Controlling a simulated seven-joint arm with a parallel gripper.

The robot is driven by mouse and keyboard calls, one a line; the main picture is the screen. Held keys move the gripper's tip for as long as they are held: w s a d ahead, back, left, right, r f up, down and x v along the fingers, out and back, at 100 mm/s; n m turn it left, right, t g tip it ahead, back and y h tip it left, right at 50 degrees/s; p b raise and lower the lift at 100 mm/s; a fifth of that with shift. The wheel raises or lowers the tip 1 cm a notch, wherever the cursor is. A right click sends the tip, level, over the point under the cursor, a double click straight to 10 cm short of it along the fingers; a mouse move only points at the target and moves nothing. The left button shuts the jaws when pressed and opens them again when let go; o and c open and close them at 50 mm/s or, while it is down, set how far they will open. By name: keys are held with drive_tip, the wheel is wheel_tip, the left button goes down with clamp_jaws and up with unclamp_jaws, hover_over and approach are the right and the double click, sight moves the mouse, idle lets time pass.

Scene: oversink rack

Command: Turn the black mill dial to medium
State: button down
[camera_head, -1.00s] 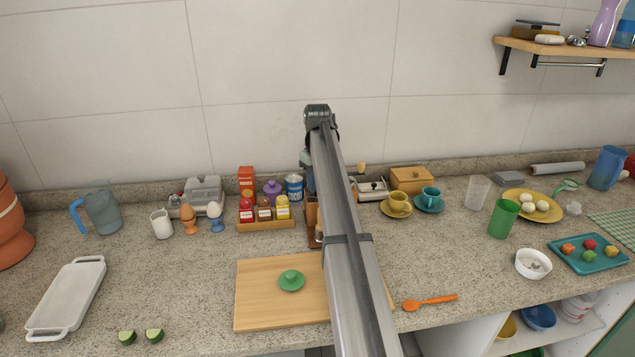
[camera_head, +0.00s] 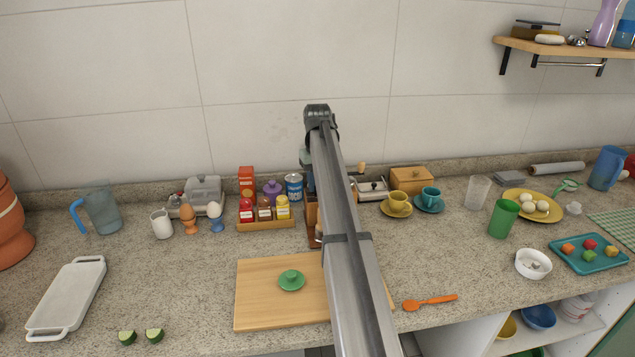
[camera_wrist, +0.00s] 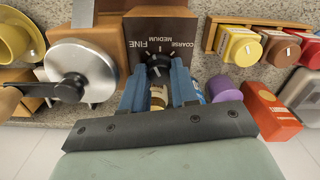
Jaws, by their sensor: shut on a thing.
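The black mill dial (camera_wrist: 158,60) sits on the mill's dark brown face (camera_wrist: 165,22) in the wrist view. FINE, MEDIUM and COARSE are printed around it. My gripper (camera_wrist: 158,72) is shut on the dial, with one blue finger on each side of it. I cannot tell clearly which word the dial points to. The silver disc and dark crank of the mill (camera_wrist: 82,72) show to the left. In the head view, my arm hides the dial and most of the mill.
A spice rack (camera_head: 266,224) with several jars, a purple-lidded pot (camera_head: 272,190) and a blue-and-white tin (camera_head: 294,186) stand close left of the mill. A yellow cup (camera_head: 397,201) and a wooden box (camera_head: 411,179) stand to its right. A cutting board (camera_head: 262,310) lies in front.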

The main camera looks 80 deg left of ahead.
drive_tip(key=shift+m, duration=2.2)
drive_tip(key=shift+r, duration=0.1)
drive_tip(key=shift+a, duration=0.1)
drive_tip(key=c, duration=1.1)
unclamp_jaws()
drive_tip(key=shift+c, duration=0.2)
wheel_tip(320, 180, up, 14)
